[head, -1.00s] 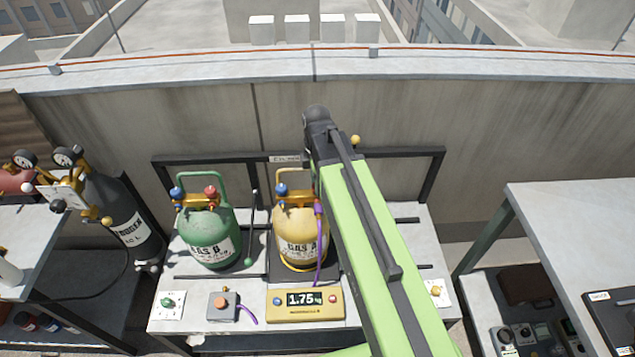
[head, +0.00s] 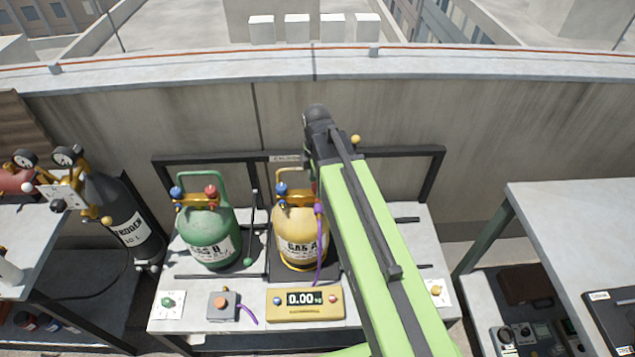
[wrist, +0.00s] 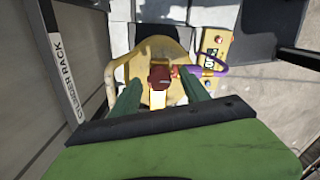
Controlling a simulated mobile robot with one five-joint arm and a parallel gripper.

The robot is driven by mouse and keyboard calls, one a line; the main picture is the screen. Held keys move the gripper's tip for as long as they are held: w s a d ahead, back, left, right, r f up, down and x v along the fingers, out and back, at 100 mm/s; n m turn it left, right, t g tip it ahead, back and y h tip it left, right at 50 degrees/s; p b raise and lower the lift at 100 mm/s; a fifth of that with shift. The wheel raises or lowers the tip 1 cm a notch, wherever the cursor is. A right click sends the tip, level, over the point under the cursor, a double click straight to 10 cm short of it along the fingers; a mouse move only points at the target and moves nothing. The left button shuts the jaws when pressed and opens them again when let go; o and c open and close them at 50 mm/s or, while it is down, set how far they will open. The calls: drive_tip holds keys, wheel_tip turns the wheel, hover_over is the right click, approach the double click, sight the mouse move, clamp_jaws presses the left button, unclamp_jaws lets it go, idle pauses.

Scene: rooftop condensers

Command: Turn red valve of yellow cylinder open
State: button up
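The yellow cylinder (head: 293,225) stands on the rack table, right of the green one, with a blue valve (head: 281,188) on its left and a purple hose (head: 318,250) at its right side. Its red valve is mostly hidden behind my arm in the head view. In the wrist view the red valve (wrist: 160,75) sits above the yellow cylinder's top (wrist: 128,70). My gripper (wrist: 161,88) has its two green fingers apart, one on each side of the red valve. A gap shows beside the valve; I cannot tell any contact.
A green cylinder (head: 208,235) with blue and red valves stands to the left. A yellow scale display (head: 305,303) reading 0.00 lies in front. A grey box with an orange button (head: 221,305) is beside it. The black rack frame (head: 400,152) and wall are behind.

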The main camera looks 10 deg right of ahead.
drive_tip(key=shift+r, duration=0.1)
wheel_tip(320, 180, up, 17)
drive_tip(key=p, duration=1.7)
drive_tip(key=shift+r, duration=0.15)
drive_tip(key=s+f+m+b, duration=0.6)
drive_tip(key=f+m+b, duration=0.3)
drive_tip(key=m, duration=1)
drive_tip(key=shift+s+f, duration=0.25)
drive_tip(key=shift+f, duration=0.1)
